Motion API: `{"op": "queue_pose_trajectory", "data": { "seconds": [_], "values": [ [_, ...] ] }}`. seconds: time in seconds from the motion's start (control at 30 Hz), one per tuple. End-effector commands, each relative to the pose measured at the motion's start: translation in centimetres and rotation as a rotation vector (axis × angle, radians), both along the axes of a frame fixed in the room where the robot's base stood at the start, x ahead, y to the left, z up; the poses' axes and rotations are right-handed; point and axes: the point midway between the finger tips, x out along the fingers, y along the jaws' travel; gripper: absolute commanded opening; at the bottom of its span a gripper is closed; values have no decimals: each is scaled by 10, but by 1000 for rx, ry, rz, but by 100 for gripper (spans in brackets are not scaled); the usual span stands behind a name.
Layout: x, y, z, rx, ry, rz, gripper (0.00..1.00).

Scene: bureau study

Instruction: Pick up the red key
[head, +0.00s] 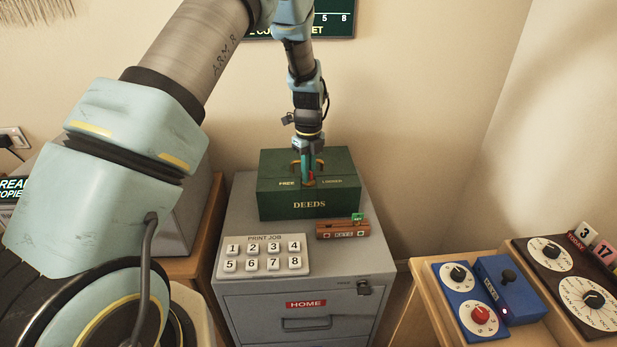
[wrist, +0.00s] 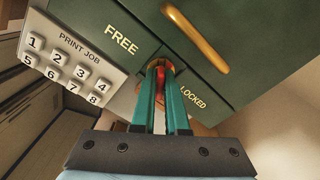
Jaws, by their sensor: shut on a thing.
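The red key (head: 311,176) shows as a small red piece at the front top of the green DEEDS box (head: 275,203), between the words FREE and LOCKED. In the wrist view the red key (wrist: 159,82) sits between the fingertips of my gripper (wrist: 161,72), at a round brass-coloured lock fitting. My gripper (head: 307,180) points down onto the box and is shut on the key. The fingers hide most of the key, and I cannot tell how deep it sits in the lock.
The box stands on a grey cabinet (head: 235,240). In front of it are a PRINT JOB keypad (head: 263,256) and a wooden KEYS rack (head: 330,231) with a green tag (head: 357,218). A brass handle (wrist: 196,38) rises close beside my fingers. Dial panels stand at right.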

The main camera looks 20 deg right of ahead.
Motion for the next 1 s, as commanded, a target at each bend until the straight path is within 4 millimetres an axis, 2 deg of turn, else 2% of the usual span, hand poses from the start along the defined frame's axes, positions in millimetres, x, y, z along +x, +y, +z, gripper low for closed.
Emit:
{"op": "queue_pose_trajectory", "data": {
  "seconds": [0.67, 0.77, 1.0],
  "values": [
    [0, 0, 4, -2, -2, 0, 0],
    [1, -1, 15, -4, -3, 1, 0],
    [1, -1, 62, -5, -4, 0, 0]
  ]
}}
